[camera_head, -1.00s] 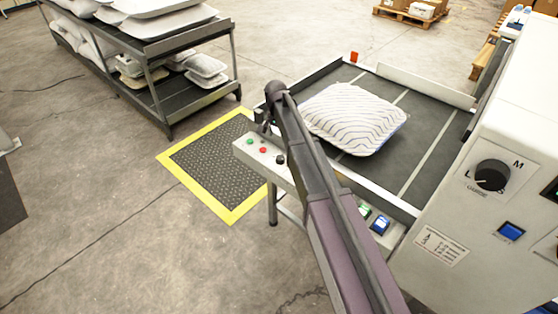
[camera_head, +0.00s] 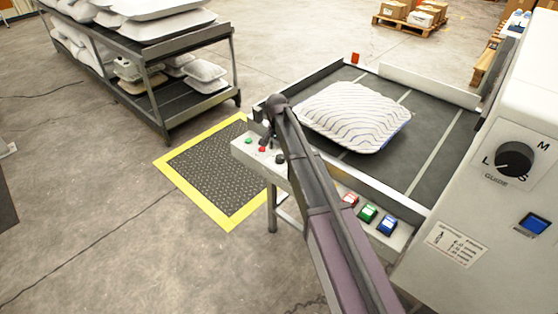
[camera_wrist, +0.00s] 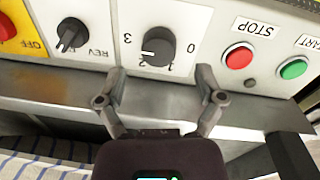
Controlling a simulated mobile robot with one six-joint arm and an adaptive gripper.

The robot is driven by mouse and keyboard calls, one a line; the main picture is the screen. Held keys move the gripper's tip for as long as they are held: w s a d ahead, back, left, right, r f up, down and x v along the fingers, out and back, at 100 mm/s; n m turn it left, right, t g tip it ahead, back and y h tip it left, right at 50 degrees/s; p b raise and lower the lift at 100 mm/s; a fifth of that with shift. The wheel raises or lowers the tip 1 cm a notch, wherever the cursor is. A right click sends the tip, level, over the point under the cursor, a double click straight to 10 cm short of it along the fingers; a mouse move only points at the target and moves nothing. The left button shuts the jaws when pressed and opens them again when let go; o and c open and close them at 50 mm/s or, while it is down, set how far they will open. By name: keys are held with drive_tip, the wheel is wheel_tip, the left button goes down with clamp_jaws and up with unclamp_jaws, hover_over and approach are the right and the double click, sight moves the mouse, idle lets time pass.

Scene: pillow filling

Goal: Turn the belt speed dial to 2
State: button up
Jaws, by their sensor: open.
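The belt speed dial (camera_wrist: 156,47) is a black knob on a white plate marked 0 to 3, seen upside down in the wrist view. Its white pointer line points left, to around the 2 and 3 marks; I cannot tell exactly which. My gripper (camera_wrist: 160,72) is open and empty, its two fingers spread to either side below the dial in the picture, with no visible contact. In the head view my arm's end is over the control panel (camera_head: 240,153), and the fingers are mostly hidden.
Beside the dial are a FWD/REV knob (camera_wrist: 70,33), a red STOP button (camera_wrist: 239,56) and a green button (camera_wrist: 293,68). A striped pillow (camera_head: 352,117) lies on the dark belt (camera_head: 440,150). The machine housing (camera_head: 480,235) stands at the right.

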sight(280, 156)
drive_tip(key=shift+d+f+b, duration=0.1)
drive_tip(key=shift+f+b, duration=1.3)
drive_tip(key=shift+f, duration=0.3)
drive_tip(key=c, duration=1.2)
drive_tip(key=shift+o, duration=0.2)
drive_tip(key=shift+a, duration=0.25)
drive_tip(key=shift+d, duration=0.15)
